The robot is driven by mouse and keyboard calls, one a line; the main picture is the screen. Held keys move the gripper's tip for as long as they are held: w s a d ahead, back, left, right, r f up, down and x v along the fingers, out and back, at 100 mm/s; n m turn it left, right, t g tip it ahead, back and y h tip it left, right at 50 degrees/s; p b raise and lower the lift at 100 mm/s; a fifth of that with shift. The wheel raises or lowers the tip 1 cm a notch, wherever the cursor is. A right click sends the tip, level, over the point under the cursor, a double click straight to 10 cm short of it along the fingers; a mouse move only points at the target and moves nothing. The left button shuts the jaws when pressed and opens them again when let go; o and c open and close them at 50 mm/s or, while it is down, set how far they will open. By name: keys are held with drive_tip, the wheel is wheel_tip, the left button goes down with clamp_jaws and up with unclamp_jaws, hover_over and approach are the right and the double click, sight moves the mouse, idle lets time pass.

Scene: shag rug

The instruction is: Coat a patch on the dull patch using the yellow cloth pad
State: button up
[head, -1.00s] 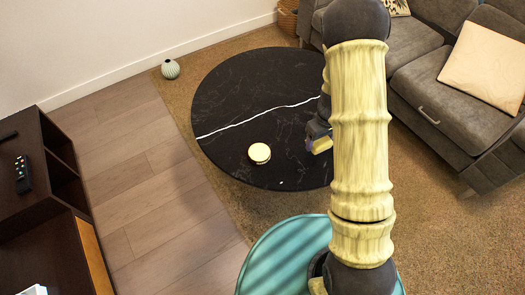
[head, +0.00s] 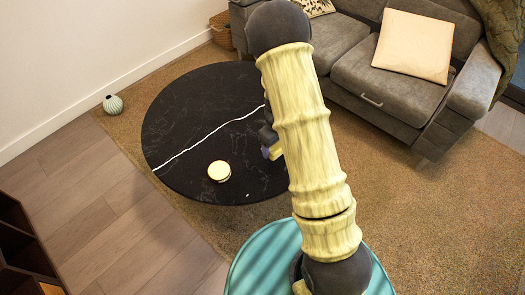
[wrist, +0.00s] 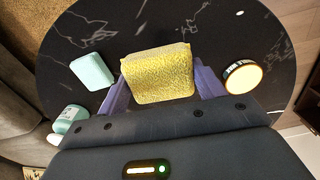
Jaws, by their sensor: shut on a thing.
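The yellow cloth pad (wrist: 158,72) is a fuzzy block held between the purple fingers of my gripper (wrist: 160,82) in the wrist view. My gripper is shut on it, above the black round table (wrist: 205,28). In the head view my gripper (head: 272,150) is mostly hidden behind my arm, over the right part of the table (head: 190,110). I cannot make out a distinct dull patch on the dark, white-veined top in either view.
A round tin with a pale lid (wrist: 242,77) stands right of the pad. A mint block (wrist: 92,71) and a mint bottle (wrist: 70,119) are at left. The grey sofa (head: 375,85) stands beyond the table. A ribbed vase (head: 113,104) is on the floor at left.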

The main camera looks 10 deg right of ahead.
idle(0.3)
drive_tip(key=shift+w+r+m, duration=0.5)
drive_tip(key=shift+r+m, duration=0.05)
drive_tip(key=shift+m, duration=0.65)
drive_tip(key=r+m, duration=0.1)
drive_tip(key=m, duration=0.1)
drive_tip(key=w+m, duration=0.1)
drive_tip(key=shift+w+a+r+m, duration=0.1)
drive_tip(key=shift+r+m, duration=0.25)
drive_tip(key=shift+m, duration=0.05)
